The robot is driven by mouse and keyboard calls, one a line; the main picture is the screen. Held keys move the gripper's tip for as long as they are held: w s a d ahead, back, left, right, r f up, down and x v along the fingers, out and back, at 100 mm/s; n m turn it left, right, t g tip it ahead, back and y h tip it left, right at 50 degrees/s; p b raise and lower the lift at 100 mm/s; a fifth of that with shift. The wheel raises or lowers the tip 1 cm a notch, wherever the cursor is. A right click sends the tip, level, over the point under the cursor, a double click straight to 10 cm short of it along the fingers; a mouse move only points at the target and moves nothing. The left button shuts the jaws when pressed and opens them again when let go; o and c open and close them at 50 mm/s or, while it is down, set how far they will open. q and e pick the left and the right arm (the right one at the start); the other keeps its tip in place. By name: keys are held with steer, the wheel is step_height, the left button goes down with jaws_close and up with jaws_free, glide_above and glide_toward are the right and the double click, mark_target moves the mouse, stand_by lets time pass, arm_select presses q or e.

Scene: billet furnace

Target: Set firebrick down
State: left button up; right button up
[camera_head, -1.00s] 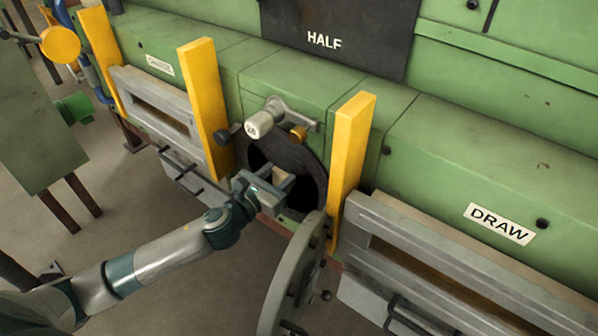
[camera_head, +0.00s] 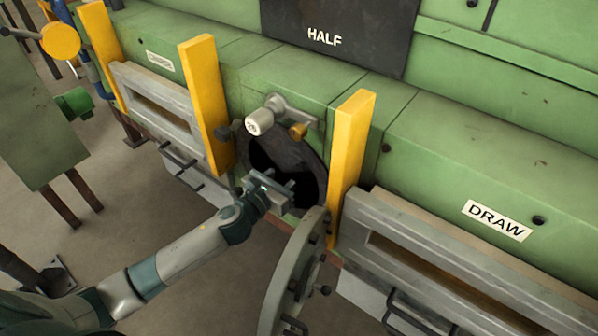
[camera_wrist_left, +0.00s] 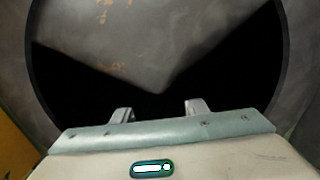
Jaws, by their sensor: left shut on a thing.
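My left gripper (camera_head: 284,188) is at the mouth of the dark round opening (camera_head: 309,184) in the green furnace front. In the left wrist view its two fingertips (camera_wrist_left: 158,110) stand a gap apart, pointing into the dark opening (camera_wrist_left: 250,85). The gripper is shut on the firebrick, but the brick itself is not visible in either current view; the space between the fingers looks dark. My right gripper is out of view.
Yellow posts (camera_head: 207,105) and (camera_head: 350,155) flank the opening. A round grey door (camera_head: 290,280) hangs swung out below right, close to my gripper. A lever handle (camera_head: 262,121) sits above the opening. A slotted grey frame (camera_head: 440,255) lies right, under the DRAW label (camera_head: 497,221).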

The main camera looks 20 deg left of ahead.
arm_select(q)
step_height(320, 180, down, 2)
steer(key=shift+f, duration=0.1)
steer(key=shift+w+f, duration=0.2)
steer(key=shift+f, duration=0.4)
steer(key=shift+f, duration=0.15)
steer(key=o, duration=1.4)
